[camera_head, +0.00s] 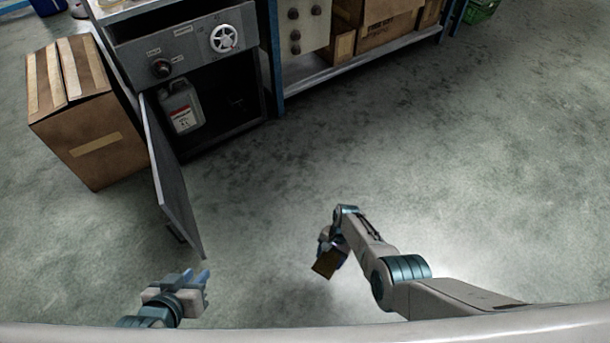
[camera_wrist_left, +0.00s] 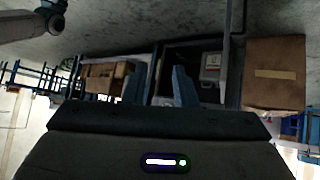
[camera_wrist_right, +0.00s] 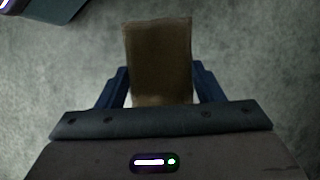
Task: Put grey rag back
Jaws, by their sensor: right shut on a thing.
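My right gripper (camera_head: 326,248) is shut on a flat, brownish, rectangular rag (camera_wrist_right: 160,62), held above the floor. In the right wrist view the rag stands up between the two blue fingers. It looks brown rather than grey, and I cannot tell its material. It also shows as a small brown patch in the head view (camera_head: 327,264). My left gripper (camera_head: 196,279) is open and empty, near the lower end of the cabinet door. Its fingers stand apart in the left wrist view (camera_wrist_left: 158,88).
A dark cabinet with an open door (camera_head: 172,180) holds a grey jug (camera_head: 182,107). A cardboard box (camera_head: 85,120) stands left of it. A shelf (camera_head: 350,65) with boxes stands at the back. The floor (camera_head: 490,170) on the right is clear.

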